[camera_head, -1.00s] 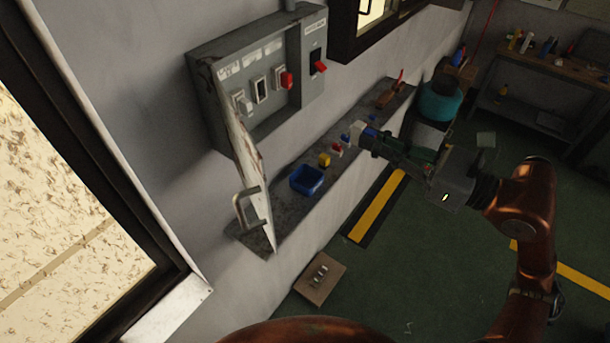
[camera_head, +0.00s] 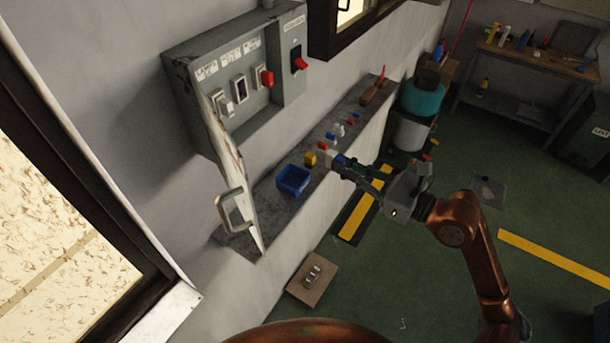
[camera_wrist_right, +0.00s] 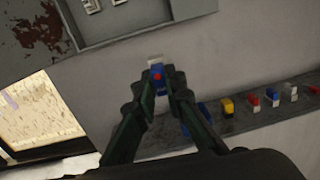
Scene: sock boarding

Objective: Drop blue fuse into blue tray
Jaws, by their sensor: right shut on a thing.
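The blue fuse (camera_wrist_right: 157,78), blue with a white end and a red spot, is between the fingertips of my right gripper (camera_wrist_right: 158,88) in the right wrist view. In the head view my right gripper (camera_head: 342,164) is shut on it, near the shelf and to the right of the blue tray. The blue tray (camera_head: 293,182) is a small open box on the narrow shelf below the wall cabinet. In the wrist view only part of the tray (camera_wrist_right: 196,118) shows past a finger. My left gripper is out of view.
Yellow (camera_head: 310,159), red and blue fuses stand in a row along the shelf (camera_head: 268,217) behind the tray. The grey cabinet's open door (camera_head: 234,180) hangs left of the tray. A teal-topped container (camera_head: 421,95) stands past the shelf. A cardboard piece (camera_head: 312,280) lies on the floor.

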